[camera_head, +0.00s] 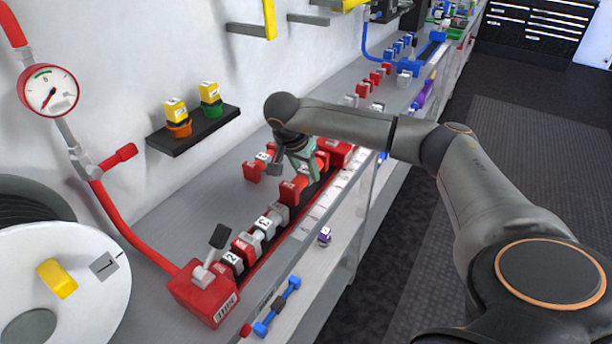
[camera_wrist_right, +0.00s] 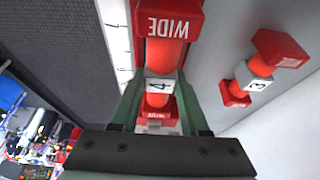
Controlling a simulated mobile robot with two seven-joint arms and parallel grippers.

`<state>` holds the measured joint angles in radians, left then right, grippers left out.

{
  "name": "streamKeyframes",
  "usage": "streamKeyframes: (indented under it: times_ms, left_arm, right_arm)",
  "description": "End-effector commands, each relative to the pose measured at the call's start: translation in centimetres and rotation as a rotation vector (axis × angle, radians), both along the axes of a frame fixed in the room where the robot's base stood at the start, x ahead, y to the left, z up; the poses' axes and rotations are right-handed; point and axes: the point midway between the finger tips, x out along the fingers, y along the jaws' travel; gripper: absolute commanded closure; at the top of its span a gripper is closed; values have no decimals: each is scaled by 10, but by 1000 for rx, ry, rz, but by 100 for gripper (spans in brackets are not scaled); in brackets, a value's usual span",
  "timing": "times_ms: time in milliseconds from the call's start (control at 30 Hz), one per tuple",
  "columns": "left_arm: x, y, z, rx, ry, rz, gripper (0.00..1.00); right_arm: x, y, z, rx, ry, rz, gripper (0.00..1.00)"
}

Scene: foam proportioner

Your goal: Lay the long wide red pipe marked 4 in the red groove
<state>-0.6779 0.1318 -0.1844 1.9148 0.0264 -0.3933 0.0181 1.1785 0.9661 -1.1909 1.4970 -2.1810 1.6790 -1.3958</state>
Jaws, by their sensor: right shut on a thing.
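The long wide red pipe marked 4 (camera_wrist_right: 160,86) is between the jaws of my right gripper (camera_head: 300,167), which is shut on it near its white label. One red end marked WIDE (camera_head: 293,190) shows in the head view in front of the gripper. The red groove (camera_head: 268,256) runs along the bench from a red valve block (camera_head: 203,292). The pipe is lined up along it, behind the seated pieces. The gripper hides part of the pipe, and I cannot tell whether it rests in the groove or is just above it. My left gripper is not in view.
Pieces marked 2 (camera_head: 233,261) and 3 (camera_head: 263,224) sit in the row before the held pipe. A red pipe marked 3 (camera_wrist_right: 254,78) lies beside it, toward the wall. A black shelf (camera_head: 195,130) with two small pots projects from the wall. Blue pieces stand farther back.

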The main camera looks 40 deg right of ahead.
Motion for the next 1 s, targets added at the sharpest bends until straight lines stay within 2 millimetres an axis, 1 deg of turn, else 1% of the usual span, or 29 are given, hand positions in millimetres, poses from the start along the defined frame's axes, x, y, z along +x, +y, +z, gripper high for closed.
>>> streamKeyframes:
  times_ms: [33,133,367,500,533,767,800,1000]
  left_arm:
    - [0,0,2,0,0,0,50]
    - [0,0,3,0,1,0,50]
    - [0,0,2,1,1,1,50]
    - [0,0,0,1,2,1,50]
    - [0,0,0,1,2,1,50]
    - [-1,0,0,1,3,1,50]
    - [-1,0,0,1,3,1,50]
    - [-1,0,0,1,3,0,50]
  right_arm:
    - [-1,0,-9,0,5,1,100]
    - [-1,0,-20,-1,2,-1,100]
    - [0,0,-21,-1,-1,-1,100]
    - [-1,0,-25,0,0,-1,100]
    - [-1,0,-25,0,1,0,53]
    - [-1,0,-24,-1,2,-1,27]
    - [-1,0,-24,-1,2,-1,25]
    - [-1,0,-24,-1,2,-1,25]
